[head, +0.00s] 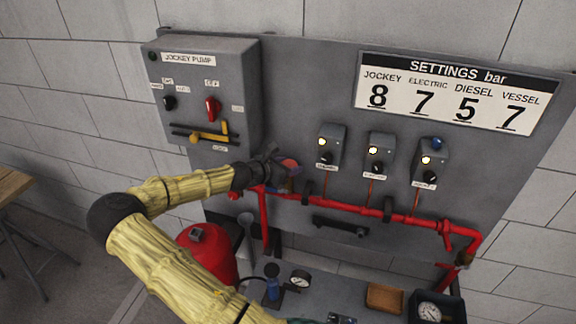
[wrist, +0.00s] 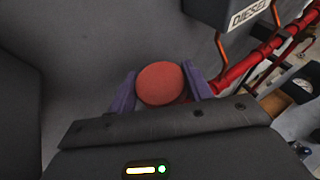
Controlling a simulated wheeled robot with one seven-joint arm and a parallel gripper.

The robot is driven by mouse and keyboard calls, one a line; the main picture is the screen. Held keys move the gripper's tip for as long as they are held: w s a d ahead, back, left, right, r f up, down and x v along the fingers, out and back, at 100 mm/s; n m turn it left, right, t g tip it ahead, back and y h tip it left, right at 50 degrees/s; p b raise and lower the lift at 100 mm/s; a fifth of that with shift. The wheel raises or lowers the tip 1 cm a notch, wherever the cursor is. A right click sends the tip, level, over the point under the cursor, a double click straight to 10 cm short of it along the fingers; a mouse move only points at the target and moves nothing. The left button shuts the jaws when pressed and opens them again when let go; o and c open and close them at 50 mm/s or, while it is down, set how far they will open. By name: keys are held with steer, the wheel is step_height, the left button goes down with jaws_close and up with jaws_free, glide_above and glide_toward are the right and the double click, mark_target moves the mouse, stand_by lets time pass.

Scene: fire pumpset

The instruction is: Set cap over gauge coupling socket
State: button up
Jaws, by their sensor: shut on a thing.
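My gripper (head: 280,172) is shut on a round red-orange cap (head: 290,165). In the wrist view the cap (wrist: 161,84) sits between the two purple-grey fingers (wrist: 160,90), its round face towards the camera. In the head view the gripper and cap are in front of the grey panel, at the left end of the red pipe (head: 340,205). The gauge coupling socket cannot be made out; the cap and gripper may hide it. I cannot tell whether the cap touches the pipe.
A grey jockey pump box (head: 205,95) is on the panel, left above my gripper. Several small switch boxes (head: 378,152) sit above the red pipe to the right.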

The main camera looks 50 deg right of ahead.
steer(key=shift+f+b, duration=0.9)
steer(key=shift+f, duration=0.8)
stand_by(1.1)
steer(key=o, duration=1.1)
steer(key=shift+w+a+r+b, duration=0.15)
steer(key=shift+a+b, duration=0.2)
steer(key=shift+a, duration=0.25)
steer(key=b+v, duration=0.4)
steer(key=v, duration=1.2)
steer(key=shift+s+a+r+b, duration=0.1)
steer(key=shift+s+r+b, duration=0.1)
steer(key=shift+b, duration=0.1)
